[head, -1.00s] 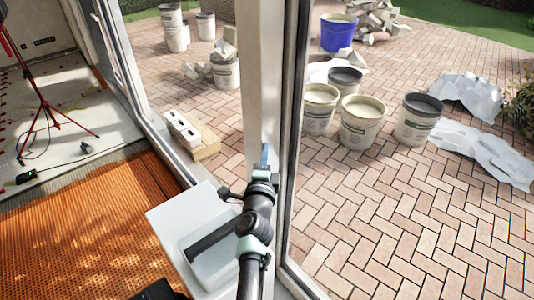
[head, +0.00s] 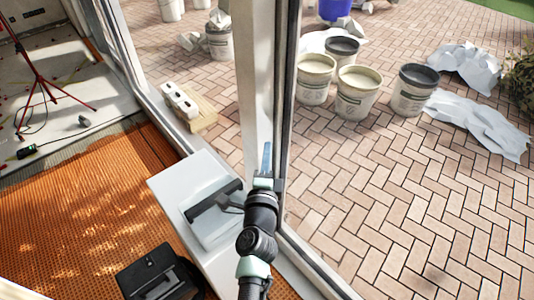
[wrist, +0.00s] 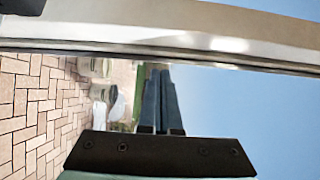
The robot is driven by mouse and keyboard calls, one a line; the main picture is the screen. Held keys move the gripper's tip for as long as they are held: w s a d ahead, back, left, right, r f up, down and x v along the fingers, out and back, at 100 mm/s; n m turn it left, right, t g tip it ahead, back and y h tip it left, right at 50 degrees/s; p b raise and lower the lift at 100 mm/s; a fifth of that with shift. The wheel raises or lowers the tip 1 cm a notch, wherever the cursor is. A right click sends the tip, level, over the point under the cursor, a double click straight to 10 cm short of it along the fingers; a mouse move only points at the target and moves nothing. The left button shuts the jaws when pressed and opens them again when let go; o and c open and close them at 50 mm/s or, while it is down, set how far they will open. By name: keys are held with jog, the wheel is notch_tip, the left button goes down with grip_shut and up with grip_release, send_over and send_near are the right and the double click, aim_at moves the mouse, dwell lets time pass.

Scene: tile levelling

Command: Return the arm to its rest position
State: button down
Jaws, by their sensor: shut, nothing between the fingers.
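My arm reaches up from the bottom middle of the head view, in front of the pale window frame post. My gripper (head: 266,150) is at its end, with blue-grey fingers pointing up and away beside the post. In the wrist view the two fingers (wrist: 160,78) lie close together with nothing between them. The dark gripper body (wrist: 160,153) fills the lower middle there. The gripper holds nothing. Whether it touches the post cannot be told.
A pale window post (head: 262,70) stands close to the arm. A white box (head: 172,183) with a black bar (head: 213,197) on top is left of it. A black case (head: 155,275) sits on orange matting (head: 70,215). Buckets (head: 357,92) stand on paving outside.

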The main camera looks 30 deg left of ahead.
jog(key=shift+s+d, duration=0.25)
jog(key=shift+s, duration=0.25)
jog(key=d+r+n+t+p, duration=0.1)
jog(key=d+r+n+t, duration=0.2)
jog(key=r, duration=0.9)
jog(key=d+r+n+t+p, duration=0.1)
jog(key=d+r+n, duration=0.3)
jog(key=r, duration=0.9)
jog(key=d+r+n+t, duration=0.2)
jog(key=d+r+n, duration=0.15)
jog(key=r, duration=0.85)
jog(key=s+d+r+n+t+h+p, duration=0.1)
jog(key=s+d+r+t+h, duration=0.1)
jog(key=s+d+r+h, duration=0.2)
jog(key=s+d+r+n+t+h+p, duration=0.1)
jog(key=s+d+r+t+h, duration=0.2)
jog(key=s+d+r, duration=0.6)
notch_tip(320, 180, up, 7)
jog(key=shift+s+d+h, duration=0.4)
jog(key=shift+d+h, duration=0.2)
jog(key=shift+d, duration=0.15)
jog(key=shift+a+n, duration=0.1)
jog(key=shift+n, duration=0.15)
